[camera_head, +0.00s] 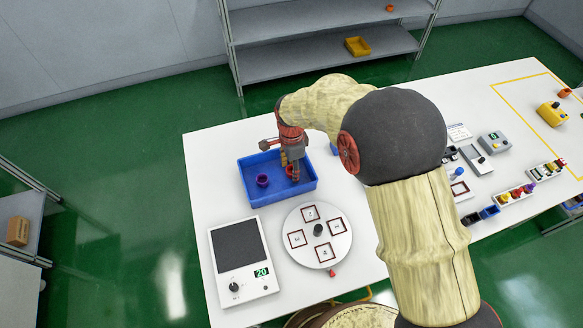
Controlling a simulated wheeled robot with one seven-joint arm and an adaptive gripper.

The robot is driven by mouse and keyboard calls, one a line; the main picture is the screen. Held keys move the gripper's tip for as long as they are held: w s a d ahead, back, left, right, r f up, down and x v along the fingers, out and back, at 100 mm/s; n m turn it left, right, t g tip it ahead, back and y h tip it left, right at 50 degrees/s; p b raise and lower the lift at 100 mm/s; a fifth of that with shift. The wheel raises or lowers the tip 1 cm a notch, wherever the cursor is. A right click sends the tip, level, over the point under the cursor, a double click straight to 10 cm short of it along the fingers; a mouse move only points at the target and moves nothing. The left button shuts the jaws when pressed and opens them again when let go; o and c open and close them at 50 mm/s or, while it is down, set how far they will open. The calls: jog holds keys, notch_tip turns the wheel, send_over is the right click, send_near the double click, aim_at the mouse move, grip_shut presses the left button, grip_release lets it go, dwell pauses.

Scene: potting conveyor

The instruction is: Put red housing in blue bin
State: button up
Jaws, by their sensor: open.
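The blue bin (262,200) stands on the white table at the left of my arm. A red round housing (290,172) shows inside the bin, towards its right side, partly hidden by my gripper. My gripper (289,167) points down over the bin, open, with its fingertips at or just above the red housing. I cannot tell whether they touch it. A purple round housing (262,180) sits in the bin to the left of the red one.
A white round plate (331,255) with several framed squares and a black knob lies in front of the bin. A dark-screened panel (243,260) is at its left. A small red piece (332,273) lies by the plate. Devices and colored parts fill the right side.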

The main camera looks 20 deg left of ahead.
notch_tip(320, 180, up, 12)
jog(key=p, duration=0.2)
jog(key=shift+r, duration=0.1)
jog(key=s+d+r+n+t+y, duration=0.1)
jog(key=d+r+n, duration=0.1)
jog(key=d+r, duration=0.85)
jog(key=s+d+r+n+t, duration=0.2)
jog(key=d+r, duration=0.5)
jog(key=d, duration=0.6)
jog(key=s+d+r+n+t, duration=0.1)
jog(key=s+d+n, duration=0.1)
jog(key=s+d, duration=0.5)
jog(key=s+d+r+n+t+h, duration=0.1)
jog(key=s+d+n, duration=0.2)
jog(key=s+d, duration=0.5)
jog(key=shift+d+r+n+t, duration=0.3)
jog(key=shift+d+r, duration=0.1)
jog(key=shift+d, duration=0.25)
jog(key=shift+s, duration=0.1)
